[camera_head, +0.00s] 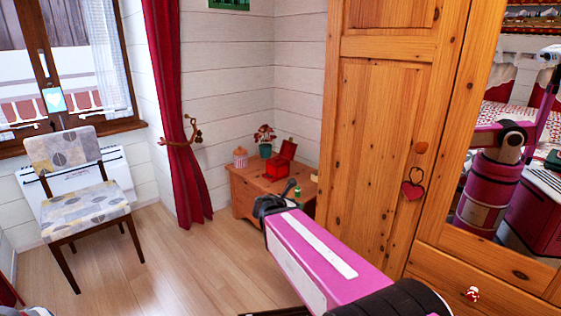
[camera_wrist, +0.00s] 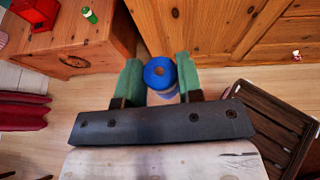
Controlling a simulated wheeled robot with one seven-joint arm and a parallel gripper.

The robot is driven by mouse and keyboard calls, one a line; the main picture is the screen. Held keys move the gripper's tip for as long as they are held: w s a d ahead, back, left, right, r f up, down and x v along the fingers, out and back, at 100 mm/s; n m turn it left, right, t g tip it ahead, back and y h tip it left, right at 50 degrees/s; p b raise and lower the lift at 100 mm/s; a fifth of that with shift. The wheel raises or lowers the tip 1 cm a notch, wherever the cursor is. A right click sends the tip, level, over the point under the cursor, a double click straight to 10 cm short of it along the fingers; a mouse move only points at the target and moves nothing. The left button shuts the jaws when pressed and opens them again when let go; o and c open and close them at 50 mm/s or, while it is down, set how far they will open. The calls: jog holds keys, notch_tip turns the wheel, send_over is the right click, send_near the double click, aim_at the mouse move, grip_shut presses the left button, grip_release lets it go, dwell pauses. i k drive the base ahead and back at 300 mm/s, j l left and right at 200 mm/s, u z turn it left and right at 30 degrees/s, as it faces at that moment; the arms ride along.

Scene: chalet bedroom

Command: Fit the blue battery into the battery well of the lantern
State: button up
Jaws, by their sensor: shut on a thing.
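The blue battery (camera_wrist: 158,74) is between the two green fingertips of my gripper (camera_wrist: 158,80) in the wrist view, its round blue end facing the camera. It stands out over the floor beside the wooden chest. A red box with a raised lid, apparently the lantern (camera_head: 277,170), stands on the chest in the head view. Part of a red thing, likely the same lantern (camera_wrist: 38,12), is cut off at the top left of the wrist view. I cannot make out its battery well. In the head view my arm hides most of my gripper and the battery.
The wooden chest (camera_head: 243,195) also holds a potted plant (camera_head: 265,140), a pink-and-white jar (camera_head: 240,157) and a small green cylinder (camera_wrist: 89,15). A tall wardrobe (camera_head: 375,130) stands close on the right. A dark slatted wooden thing (camera_wrist: 272,125) lies right of my gripper.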

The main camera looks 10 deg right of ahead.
aim_at(278, 163)
jog(key=i+j+z, duration=0.15)
jog(key=i+j, duration=0.2)
jog(key=i+j+z, duration=0.2)
jog(key=i+j, duration=0.2)
jog(key=i+j+z, duration=0.15)
jog(key=i+j, duration=0.15)
jog(key=j, duration=0.15)
jog(key=i+j+z, duration=0.15)
jog(key=i+j, duration=0.15)
jog(key=j, duration=0.2)
